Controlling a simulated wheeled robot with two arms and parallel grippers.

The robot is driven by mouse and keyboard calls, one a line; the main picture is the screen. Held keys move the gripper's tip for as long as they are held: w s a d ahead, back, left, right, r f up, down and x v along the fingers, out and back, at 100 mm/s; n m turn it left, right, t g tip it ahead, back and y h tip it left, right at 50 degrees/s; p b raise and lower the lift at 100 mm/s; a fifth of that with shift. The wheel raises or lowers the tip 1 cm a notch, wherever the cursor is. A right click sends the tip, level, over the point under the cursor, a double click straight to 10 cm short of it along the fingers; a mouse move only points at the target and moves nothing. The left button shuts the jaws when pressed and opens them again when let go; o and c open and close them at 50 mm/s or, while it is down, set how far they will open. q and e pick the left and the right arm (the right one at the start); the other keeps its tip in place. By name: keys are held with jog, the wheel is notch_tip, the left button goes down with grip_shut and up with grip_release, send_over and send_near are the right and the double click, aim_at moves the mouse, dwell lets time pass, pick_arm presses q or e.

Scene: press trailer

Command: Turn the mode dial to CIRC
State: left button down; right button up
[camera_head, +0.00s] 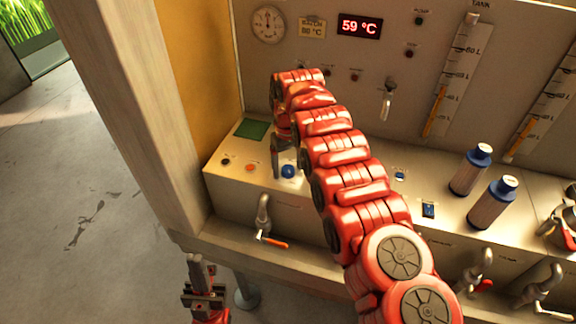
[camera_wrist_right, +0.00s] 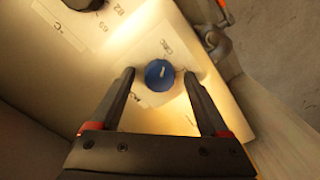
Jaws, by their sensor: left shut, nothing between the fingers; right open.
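The mode dial (camera_head: 288,171) is a round blue knob with a white pointer line, on top of the pale console. In the right wrist view the blue dial (camera_wrist_right: 159,75) lies between the fingertips, its pointer near upright in that picture. My right gripper (camera_head: 284,160) is open, pointing down at the dial, one finger on each side with a gap visible. My left gripper (camera_head: 196,275) is shut and empty, low in front of the console, away from the dial.
A black knob (camera_wrist_right: 82,4) with a °C scale is near the dial. Small buttons (camera_head: 249,168) and a green panel (camera_head: 252,129) lie left of it. A tap with an orange handle (camera_head: 272,240) is on the front.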

aim_at(288, 168)
jog(key=shift+r, duration=0.1)
jog(key=shift+r, duration=0.25)
notch_tip(288, 168, up, 2)
jog(key=shift+r, duration=0.15)
notch_tip(288, 168, up, 14)
jog(key=p, duration=1.5)
jog(key=shift+r, duration=0.2)
